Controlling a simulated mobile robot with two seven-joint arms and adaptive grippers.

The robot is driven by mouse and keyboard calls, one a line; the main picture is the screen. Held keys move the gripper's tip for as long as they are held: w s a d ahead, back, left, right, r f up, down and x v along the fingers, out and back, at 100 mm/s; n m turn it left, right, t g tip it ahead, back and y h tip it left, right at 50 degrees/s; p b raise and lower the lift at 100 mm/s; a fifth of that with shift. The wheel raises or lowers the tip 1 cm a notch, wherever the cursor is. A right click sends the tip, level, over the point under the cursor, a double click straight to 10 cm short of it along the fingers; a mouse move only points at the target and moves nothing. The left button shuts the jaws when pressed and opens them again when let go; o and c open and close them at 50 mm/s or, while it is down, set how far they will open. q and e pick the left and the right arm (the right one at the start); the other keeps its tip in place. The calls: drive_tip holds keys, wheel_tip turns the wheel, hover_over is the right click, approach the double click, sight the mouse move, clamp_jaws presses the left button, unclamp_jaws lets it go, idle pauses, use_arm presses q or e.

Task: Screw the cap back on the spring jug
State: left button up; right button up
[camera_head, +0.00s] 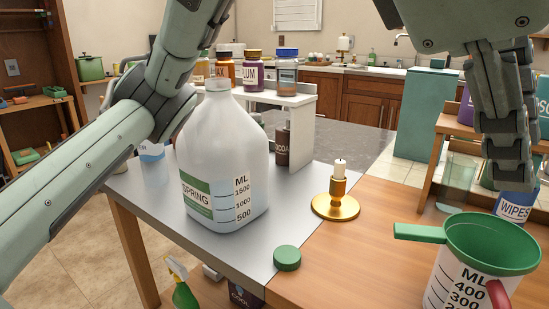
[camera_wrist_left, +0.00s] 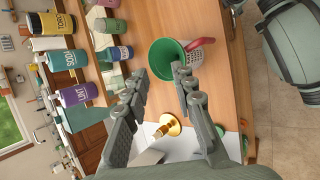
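The spring jug (camera_head: 225,150), a large translucent white jug with a green SPRING label and ML marks, stands upright on the grey tabletop in the head view. Its neck is bare. A green round cap (camera_head: 287,258) lies apart from it, near the seam of the grey and wooden tops. My left gripper (camera_head: 505,155) hangs at the upper right of the head view, fingers down, well right of jug and cap. The left wrist view shows its two fingers (camera_wrist_left: 159,78) spread with nothing between them. My right gripper is in neither view.
A brass candlestick (camera_head: 336,195) stands right of the jug. A green funnel (camera_head: 490,245) sits on a measuring jug (camera_head: 462,285) at the lower right. A shelf (camera_head: 302,104) with bottles is behind the jug. A WIPES tub (camera_head: 515,207) stands at right.

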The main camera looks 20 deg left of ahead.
use_arm(q)
drive_tip(key=shift+o, duration=1.4)
drive_tip(key=shift+w+a, duration=0.1)
drive_tip(key=shift+w, duration=0.05)
drive_tip(key=o, duration=0.6)
drive_tip(key=w+a+f+y, duration=0.1)
drive_tip(key=w+a+f, duration=0.1)
drive_tip(key=w+a+f+g+y+p, duration=0.1)
drive_tip(key=w+a+f, duration=0.1)
drive_tip(key=w+a, duration=0.1)
drive_tip(key=w+a+f+n+y+p, duration=0.1)
drive_tip(key=w+a+f, duration=0.2)
drive_tip(key=shift+a+g+y, duration=0.2)
drive_tip(key=shift+g+y, duration=0.1)
drive_tip(key=shift+g, duration=0.1)
drive_tip(key=shift+c, duration=0.2)
drive_tip(key=g+y+p, duration=0.1)
drive_tip(key=g+y, duration=0.2)
hover_over(286, 251)
drive_tip(key=shift+n, duration=0.4)
wheel_tip(286, 251, down, 9)
drive_tip(key=shift+a+r, duration=0.1)
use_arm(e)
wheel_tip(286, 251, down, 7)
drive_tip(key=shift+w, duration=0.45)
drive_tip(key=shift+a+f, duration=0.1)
use_arm(q)
drive_tip(key=shift+f, duration=1.25)
